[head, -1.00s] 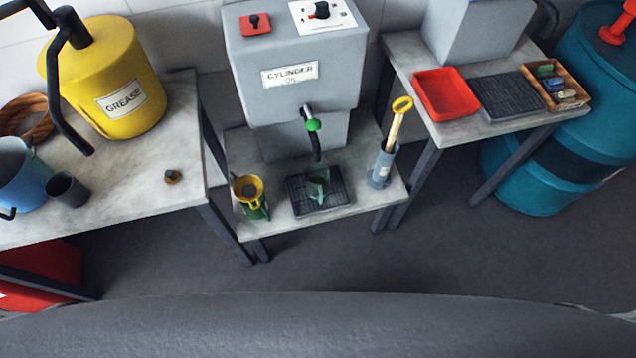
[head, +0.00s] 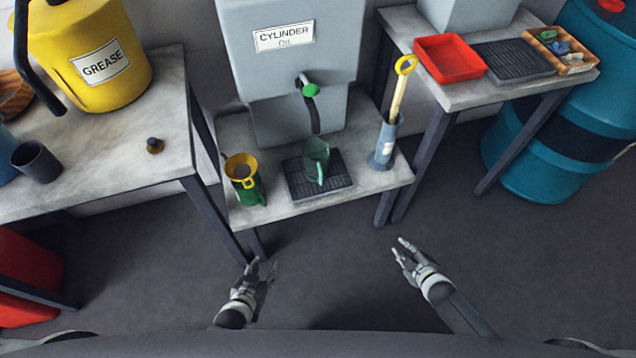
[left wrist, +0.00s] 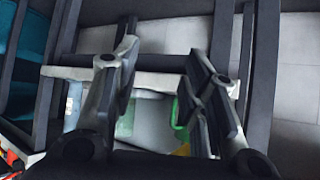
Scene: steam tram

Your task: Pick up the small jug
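A small dark green jug (head: 316,160) stands upright on the black drip grate (head: 335,186), below the green-knobbed spout of the cylinder oil tank. A green can with a yellow funnel (head: 243,180) stands to its left on the same low table (head: 285,207). My left gripper (head: 264,264) is open and empty, in front of the table's front left corner. In the left wrist view its fingers (left wrist: 160,75) are wide apart, with a bright green handle (left wrist: 181,118) seen beyond them. My right gripper (head: 399,246) is open and empty, in front of the table's right end.
A grey cylinder holding a yellow-handled tool (head: 384,142) stands right of the grate. The cylinder oil tank (head: 290,85) rises behind. A higher table (head: 120,190) is at left, another with a red tray (head: 450,58) at right. The floor in front is clear.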

